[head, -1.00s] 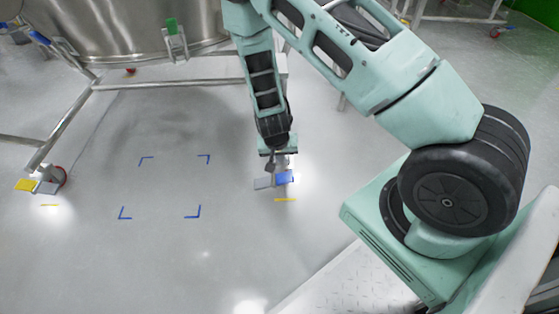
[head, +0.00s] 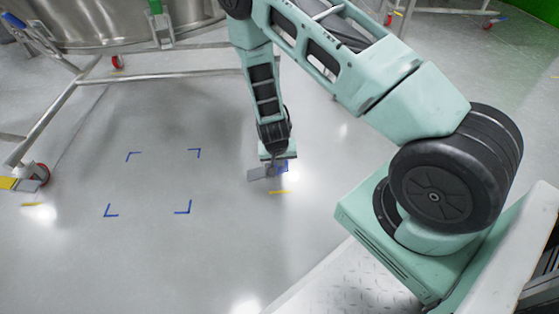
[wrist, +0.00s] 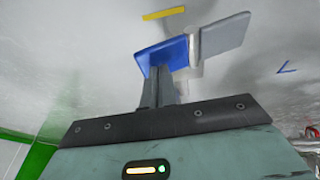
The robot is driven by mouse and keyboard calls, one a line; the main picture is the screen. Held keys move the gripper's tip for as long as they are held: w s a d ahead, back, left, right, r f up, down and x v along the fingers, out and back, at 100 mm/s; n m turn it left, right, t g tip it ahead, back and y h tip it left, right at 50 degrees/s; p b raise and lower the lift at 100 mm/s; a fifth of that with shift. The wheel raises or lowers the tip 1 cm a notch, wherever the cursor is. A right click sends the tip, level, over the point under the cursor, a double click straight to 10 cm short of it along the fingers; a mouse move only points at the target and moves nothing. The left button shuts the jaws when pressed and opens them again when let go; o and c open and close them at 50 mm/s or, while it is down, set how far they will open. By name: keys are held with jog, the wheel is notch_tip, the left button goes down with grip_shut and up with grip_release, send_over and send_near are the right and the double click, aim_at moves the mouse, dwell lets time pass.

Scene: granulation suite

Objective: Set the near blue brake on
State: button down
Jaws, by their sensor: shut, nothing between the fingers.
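The near blue brake pedal (head: 283,166) is low over the floor, beneath my gripper and partly hidden by it in the head view. A grey plate (head: 258,174) joins it on the left. In the wrist view the blue pedal (wrist: 158,54) and grey plate (wrist: 228,34) meet at a round grey hub and slope opposite ways. My gripper (head: 272,167) is shut and empty. Its fingers (wrist: 158,78) point down and their tips meet the blue pedal in the wrist view; firm contact is hard to tell.
A yellow floor line (head: 278,192) lies just in front of the brake. Blue corner marks (head: 183,207) are on clear floor to the left. A steel vessel (head: 120,20) on a tubular frame (head: 165,76) stands behind.

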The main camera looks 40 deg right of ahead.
aim_at(288, 166)
jog(key=shift+s+d+f+t+y, duration=0.2)
jog(key=shift+d+f+t+y, duration=0.1)
jog(key=shift+t+y, duration=0.15)
dwell(0.5)
jog(key=shift+s+d+f+y+b, duration=0.2)
jog(key=shift+d+f+y+b, duration=0.1)
jog(key=shift+y, duration=0.25)
jog(key=shift+s+d+f+m+t+y, duration=0.15)
jog(key=shift+d+f+m+t+y, duration=0.2)
jog(key=shift+t+y, duration=0.35)
jog(key=shift+s+d+f+m+t+y, duration=0.15)
jog(key=shift+f+t+y, duration=0.25)
jog(key=shift+t+y, duration=0.25)
jog(key=shift+a+f+p, duration=0.15)
jog(key=shift+f+p, duration=0.05)
jog(key=shift+p, duration=0.15)
jog(key=shift+f, duration=0.25)
jog(key=shift+r, duration=0.1)
